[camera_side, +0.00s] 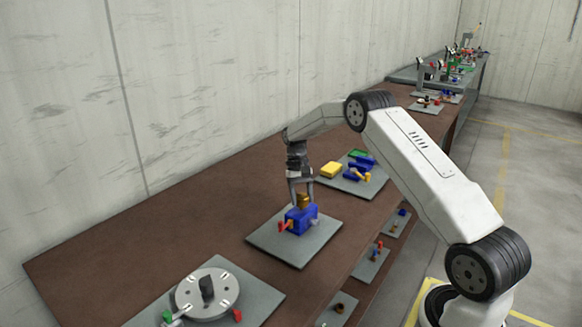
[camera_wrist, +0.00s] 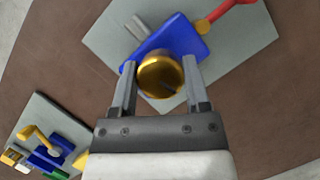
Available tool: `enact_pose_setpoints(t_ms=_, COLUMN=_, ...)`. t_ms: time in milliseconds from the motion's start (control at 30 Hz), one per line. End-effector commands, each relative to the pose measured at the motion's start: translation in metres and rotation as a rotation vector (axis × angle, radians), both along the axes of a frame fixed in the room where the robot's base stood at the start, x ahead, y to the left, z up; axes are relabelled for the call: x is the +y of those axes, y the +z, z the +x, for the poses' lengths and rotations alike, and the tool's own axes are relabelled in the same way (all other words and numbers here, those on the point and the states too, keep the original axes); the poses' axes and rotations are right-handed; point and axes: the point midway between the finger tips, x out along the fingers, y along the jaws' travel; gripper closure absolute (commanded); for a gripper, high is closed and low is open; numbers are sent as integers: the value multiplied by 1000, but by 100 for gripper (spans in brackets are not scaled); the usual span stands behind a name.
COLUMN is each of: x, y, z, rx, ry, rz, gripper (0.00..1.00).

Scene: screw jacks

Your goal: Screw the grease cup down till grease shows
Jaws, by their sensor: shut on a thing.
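The grease cup is a brass-coloured round cap (camera_side: 304,201) on top of a blue block (camera_side: 300,221), which stands on a grey plate (camera_side: 265,239) on the brown bench. My gripper (camera_side: 302,188) points down from above and is shut on the cup. In the wrist view the cup (camera_wrist: 161,76) sits between the two fingers, with the blue block (camera_wrist: 187,42) behind it. A red-ended lever (camera_wrist: 232,15) sticks out from the block. I cannot make out any grease.
A plate with yellow, green and blue parts (camera_side: 352,172) lies behind on the bench. A round grey disc fixture (camera_side: 207,292) stands at the front left. Small plates with parts (camera_side: 371,262) lie along the right side. Bare bench (camera_side: 160,235) shows to the left.

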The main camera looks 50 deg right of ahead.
Motion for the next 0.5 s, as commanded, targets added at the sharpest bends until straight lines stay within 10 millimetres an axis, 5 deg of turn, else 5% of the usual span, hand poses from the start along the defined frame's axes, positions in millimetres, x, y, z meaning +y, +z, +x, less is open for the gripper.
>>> enact_pose_setpoints(t_ms=200, x=-1, y=5, z=2, rx=-8, ry=1, rz=-3, gripper=100)
enact_pose_setpoints(t_ms=233, x=-1, y=5, z=2, rx=-8, ry=1, rz=-3, gripper=31)
enact_pose_setpoints(t_ms=300, x=-1, y=5, z=2, rx=-8, ry=1, rz=-3, gripper=9)
enact_pose_setpoints(t_ms=500, x=0, y=3, z=1, rx=-5, ry=2, rz=-2, gripper=5)
